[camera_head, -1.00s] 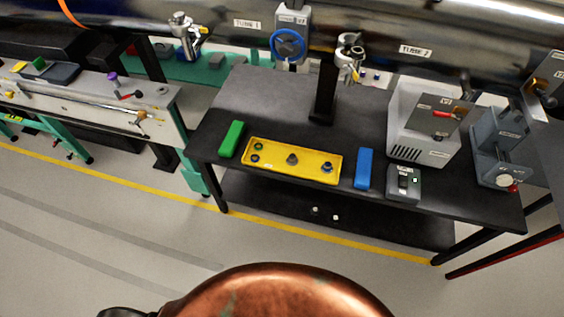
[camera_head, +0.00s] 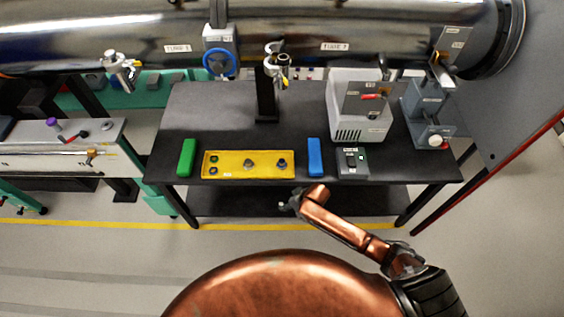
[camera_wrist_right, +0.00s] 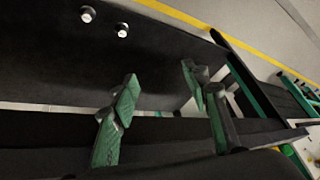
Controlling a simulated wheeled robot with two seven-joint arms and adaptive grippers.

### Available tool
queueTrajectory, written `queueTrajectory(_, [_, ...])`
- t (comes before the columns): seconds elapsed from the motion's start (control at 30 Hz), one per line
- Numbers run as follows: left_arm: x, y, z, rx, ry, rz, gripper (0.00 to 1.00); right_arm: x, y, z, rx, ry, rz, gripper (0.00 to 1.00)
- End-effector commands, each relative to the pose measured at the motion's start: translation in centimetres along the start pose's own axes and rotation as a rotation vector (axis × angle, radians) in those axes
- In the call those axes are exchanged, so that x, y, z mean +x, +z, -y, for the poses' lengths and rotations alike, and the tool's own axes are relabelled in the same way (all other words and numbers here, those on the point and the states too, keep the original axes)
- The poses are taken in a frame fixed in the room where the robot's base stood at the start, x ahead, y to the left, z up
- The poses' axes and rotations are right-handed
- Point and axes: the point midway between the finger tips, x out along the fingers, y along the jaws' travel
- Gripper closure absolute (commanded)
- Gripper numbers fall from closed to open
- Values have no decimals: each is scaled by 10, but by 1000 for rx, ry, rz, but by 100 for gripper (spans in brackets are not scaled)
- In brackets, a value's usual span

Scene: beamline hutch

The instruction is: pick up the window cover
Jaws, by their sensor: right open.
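I cannot tell for certain which thing is the window cover. A yellow tray (camera_head: 265,172) on the dark table holds several small dark round parts, among them a knob-like one (camera_head: 248,163) in the middle and one (camera_head: 282,163) at the right. Two small round parts with pale tops, one at left (camera_wrist_right: 88,14) and one at right (camera_wrist_right: 122,30), sit on a dark surface in the right wrist view. My right gripper (camera_head: 290,203) is at the table's front edge, below tabletop level in the picture. Its green-padded fingers (camera_wrist_right: 158,82) are apart and empty. My left gripper is out of view.
A green block (camera_head: 187,158) and a blue block (camera_head: 315,157) flank the tray. A small grey switch box (camera_head: 352,162) and a larger grey unit (camera_head: 350,125) stand to the right. A dark post (camera_head: 265,95) rises behind the tray. The steel tube (camera_head: 120,35) spans the back.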

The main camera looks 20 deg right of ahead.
Motion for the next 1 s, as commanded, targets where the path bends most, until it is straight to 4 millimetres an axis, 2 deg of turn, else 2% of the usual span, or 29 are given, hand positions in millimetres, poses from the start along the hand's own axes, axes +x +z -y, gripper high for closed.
queueTrajectory(0.03, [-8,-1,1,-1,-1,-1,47,-24,-28,15,-41,-19,-6,57])
queueTrajectory(0.1, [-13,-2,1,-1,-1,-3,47,-49,-54,35,-90,-47,0,57])
queueTrajectory(0.2, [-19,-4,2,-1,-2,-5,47,-75,-77,55,-146,-72,21,57])
queueTrajectory(0.33, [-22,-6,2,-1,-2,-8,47,-93,-96,60,-190,-77,53,57])
queueTrajectory(0.47, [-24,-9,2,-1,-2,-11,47,-103,-114,44,-202,-57,81,57])
queueTrajectory(0.8, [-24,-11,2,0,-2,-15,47,-125,-171,-48,-125,56,98,57])
queueTrajectory(0.9, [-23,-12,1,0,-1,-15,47,-126,-177,-60,-107,68,96,57])
queueTrajectory(1.0, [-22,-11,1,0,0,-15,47,-119,-177,-64,-102,71,97,57])
